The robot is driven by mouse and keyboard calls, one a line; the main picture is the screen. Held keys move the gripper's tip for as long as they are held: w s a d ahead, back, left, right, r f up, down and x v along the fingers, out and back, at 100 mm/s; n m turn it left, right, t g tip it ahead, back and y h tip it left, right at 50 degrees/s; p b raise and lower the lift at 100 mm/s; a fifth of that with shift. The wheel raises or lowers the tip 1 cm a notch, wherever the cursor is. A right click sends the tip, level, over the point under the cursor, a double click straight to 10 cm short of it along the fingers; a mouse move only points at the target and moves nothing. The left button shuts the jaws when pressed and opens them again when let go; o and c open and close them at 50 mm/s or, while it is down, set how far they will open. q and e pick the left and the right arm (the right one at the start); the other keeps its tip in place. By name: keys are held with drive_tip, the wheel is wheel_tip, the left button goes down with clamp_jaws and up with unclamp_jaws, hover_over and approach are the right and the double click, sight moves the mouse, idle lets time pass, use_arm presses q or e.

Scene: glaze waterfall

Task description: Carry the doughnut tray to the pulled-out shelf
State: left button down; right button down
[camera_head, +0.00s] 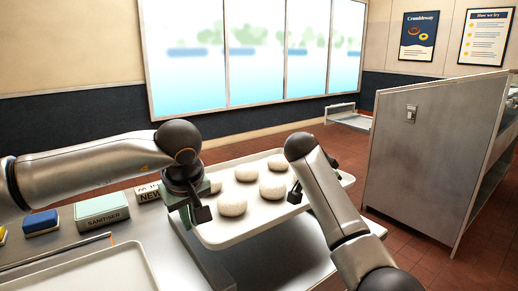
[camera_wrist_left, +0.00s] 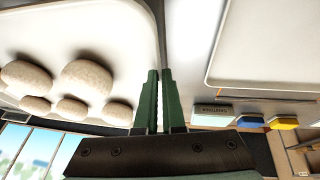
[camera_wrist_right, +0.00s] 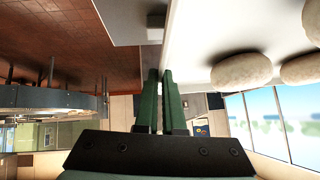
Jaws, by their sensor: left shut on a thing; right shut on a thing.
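The white doughnut tray (camera_head: 262,224) carries several pale, round doughnuts (camera_head: 233,204). It is raised in front of me and looks roughly level. My left gripper (camera_head: 200,213) is shut on its left rim, and the rim also shows between the fingers in the left wrist view (camera_wrist_left: 150,28). My right gripper (camera_head: 296,193) is shut on its right side; my forearm hides part of that rim. A low, pale shelf-like piece (camera_head: 350,119) juts out beyond the grey cabinet near the window wall; I cannot tell for certain that it is the pulled-out shelf.
A grey cabinet (camera_head: 424,160) stands at the right. A sanitiser box (camera_head: 102,211), a blue block (camera_head: 41,222) and another white tray (camera_head: 90,272) are on the counter at the left. Red tiled floor (camera_head: 345,150) is clear between tray and window wall.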

use_arm(q)
drive_tip(key=shift+w+r, duration=0.2)
drive_tip(key=shift+r, duration=0.05)
use_arm(e)
drive_tip(key=shift+w+r, duration=0.15)
drive_tip(key=shift+r, duration=0.15)
use_arm(q)
drive_tip(key=shift+s, duration=0.1)
